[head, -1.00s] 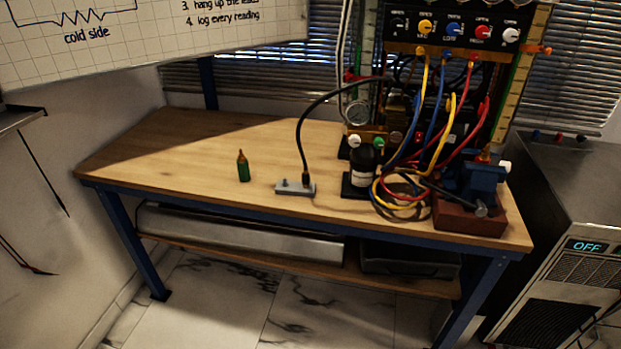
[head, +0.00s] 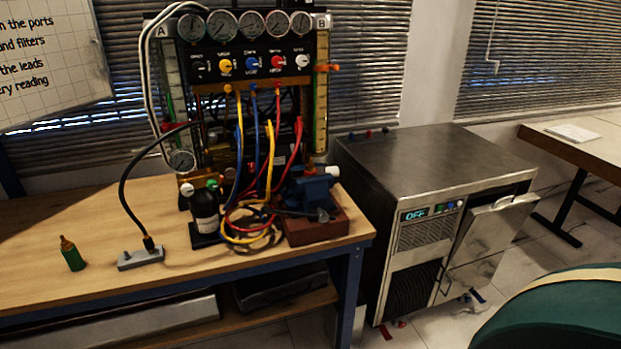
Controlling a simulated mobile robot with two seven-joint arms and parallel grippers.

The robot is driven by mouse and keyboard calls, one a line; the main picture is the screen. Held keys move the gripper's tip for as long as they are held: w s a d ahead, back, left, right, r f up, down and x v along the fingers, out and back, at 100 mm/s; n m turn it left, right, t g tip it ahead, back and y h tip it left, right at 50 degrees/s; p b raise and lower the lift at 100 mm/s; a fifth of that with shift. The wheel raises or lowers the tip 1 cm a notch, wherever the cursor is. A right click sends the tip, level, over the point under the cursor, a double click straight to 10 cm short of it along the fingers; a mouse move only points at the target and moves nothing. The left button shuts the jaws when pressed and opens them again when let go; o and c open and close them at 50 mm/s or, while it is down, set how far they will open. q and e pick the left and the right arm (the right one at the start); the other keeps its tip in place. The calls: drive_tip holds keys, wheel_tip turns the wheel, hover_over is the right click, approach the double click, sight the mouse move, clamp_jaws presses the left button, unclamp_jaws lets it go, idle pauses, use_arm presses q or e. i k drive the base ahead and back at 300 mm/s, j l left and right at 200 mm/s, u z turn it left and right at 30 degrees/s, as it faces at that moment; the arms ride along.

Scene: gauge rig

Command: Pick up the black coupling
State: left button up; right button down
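No gripper of mine shows in the head view. A black hose (head: 123,190) comes down from the gauge rig (head: 250,90) to a small grey block (head: 141,259) on the wooden bench. A black end fitting (head: 149,243) on the hose stands upright at the block. It may be the black coupling, but I cannot tell for sure. Yellow, blue and red hoses hang from the rig's front, with dark hose coiled among them. Small blue, red and dark pieces (head: 369,134) sit at the back edge of the steel chiller; they are too small to identify.
A green bottle (head: 73,256) and a black bottle (head: 205,212) stand on the bench (head: 30,281). A blue vise (head: 309,188) sits on a red-brown block (head: 318,230). The steel chiller (head: 440,165) reads OFF. A green rounded object (head: 560,315) fills the lower right corner.

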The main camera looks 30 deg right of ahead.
sight(149, 246)
drive_tip(key=z, duration=0.4)
drive_tip(key=i+j+z, duration=0.1)
drive_tip(key=z, duration=0.35)
drive_tip(key=j+z, duration=0.4)
drive_tip(key=i+j+z, duration=0.1)
drive_tip(key=z, duration=0.35)
drive_tip(key=j, duration=0.1)
